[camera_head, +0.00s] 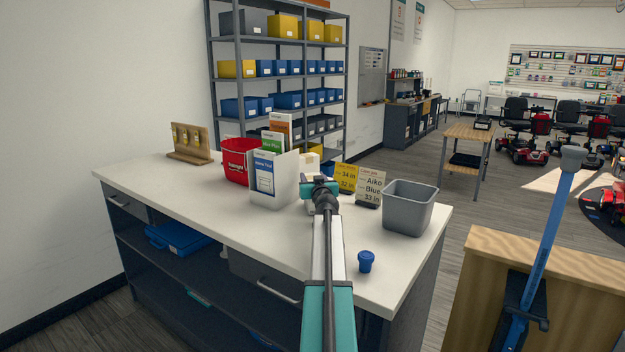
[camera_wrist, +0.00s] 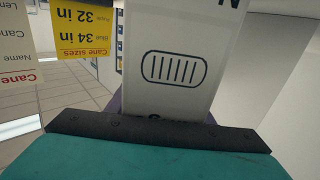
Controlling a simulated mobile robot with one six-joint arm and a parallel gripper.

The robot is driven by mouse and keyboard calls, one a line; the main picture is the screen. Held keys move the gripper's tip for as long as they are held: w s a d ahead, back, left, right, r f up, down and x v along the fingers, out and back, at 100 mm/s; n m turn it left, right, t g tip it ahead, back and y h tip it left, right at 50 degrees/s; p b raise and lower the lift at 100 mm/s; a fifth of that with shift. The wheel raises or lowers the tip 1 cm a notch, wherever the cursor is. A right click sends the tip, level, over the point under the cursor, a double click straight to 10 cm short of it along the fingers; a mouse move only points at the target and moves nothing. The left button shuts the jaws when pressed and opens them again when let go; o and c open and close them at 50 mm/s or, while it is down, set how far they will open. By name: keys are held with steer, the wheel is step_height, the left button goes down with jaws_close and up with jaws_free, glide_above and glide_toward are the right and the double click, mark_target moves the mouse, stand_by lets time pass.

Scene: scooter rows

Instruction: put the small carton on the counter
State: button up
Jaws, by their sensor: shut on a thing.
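My gripper (camera_head: 319,184) is over the counter (camera_head: 225,208), behind its middle and beside the white leaflet holder. In the wrist view my gripper (camera_wrist: 160,130) is shut on a small white carton (camera_wrist: 172,68) with a rounded, striped outline printed on its face. In the head view a pale box (camera_head: 308,162) just beyond the gripper looks like the same carton, partly hidden. I cannot tell whether its underside touches the counter top.
On the counter are a red bin (camera_head: 236,163), leaflet holder (camera_head: 273,190), yellow sign (camera_head: 346,179), white sign (camera_head: 369,188), grey bin (camera_head: 408,208) and blue cup (camera_head: 366,262). The front left of the top is clear. A wooden stand with a blue cane (camera_head: 550,240) is at right.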

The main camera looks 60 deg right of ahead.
steer(key=o, duration=1.2)
steer(key=shift+r, duration=0.1)
steer(key=shift+b+v, duration=0.9)
steer(key=shift+v, duration=5.15)
steer(key=shift+w, duration=0.1)
